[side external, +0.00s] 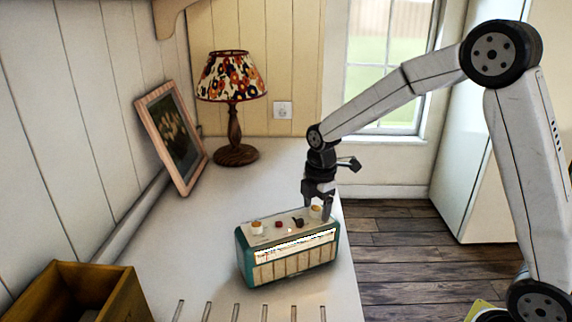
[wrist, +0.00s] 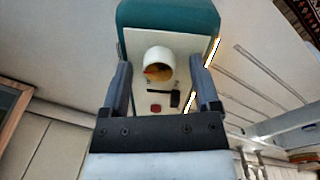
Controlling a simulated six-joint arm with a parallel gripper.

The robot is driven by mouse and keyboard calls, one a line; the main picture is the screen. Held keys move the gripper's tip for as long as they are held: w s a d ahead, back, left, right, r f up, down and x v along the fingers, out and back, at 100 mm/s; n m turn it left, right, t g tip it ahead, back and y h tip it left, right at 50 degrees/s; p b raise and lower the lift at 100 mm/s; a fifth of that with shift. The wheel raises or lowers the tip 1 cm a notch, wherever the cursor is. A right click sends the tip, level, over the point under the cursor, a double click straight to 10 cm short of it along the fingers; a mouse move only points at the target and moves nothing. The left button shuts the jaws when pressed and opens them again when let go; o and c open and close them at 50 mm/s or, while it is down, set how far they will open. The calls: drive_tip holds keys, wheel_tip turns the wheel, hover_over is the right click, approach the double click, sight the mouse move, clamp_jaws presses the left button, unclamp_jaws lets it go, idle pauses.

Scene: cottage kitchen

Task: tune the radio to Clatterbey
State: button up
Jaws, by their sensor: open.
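The teal radio (side external: 243,258) stands on the pale worktop, with its lit dial strip (side external: 290,246) facing the camera; the station names and pointer are too small to read. Its cream top bears a left knob (side external: 257,229), a red button (side external: 279,224), a dark lever (side external: 298,222) and a right knob (side external: 316,212). My gripper (side external: 317,204) points down at the right knob. In the wrist view, my open gripper (wrist: 160,68) has one finger on each side of this cream knob (wrist: 158,60), with gaps on both sides. The lever (wrist: 161,97) and red button (wrist: 155,108) show nearer the palm.
A lamp (side external: 235,115) with a floral shade and a leaning picture frame (side external: 176,140) stand behind the radio. A wooden box (side external: 88,285) is at the front left. Slots (side external: 236,311) are cut in the worktop before the radio. The worktop's right edge is close to the radio.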

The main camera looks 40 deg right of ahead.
clamp_jaws()
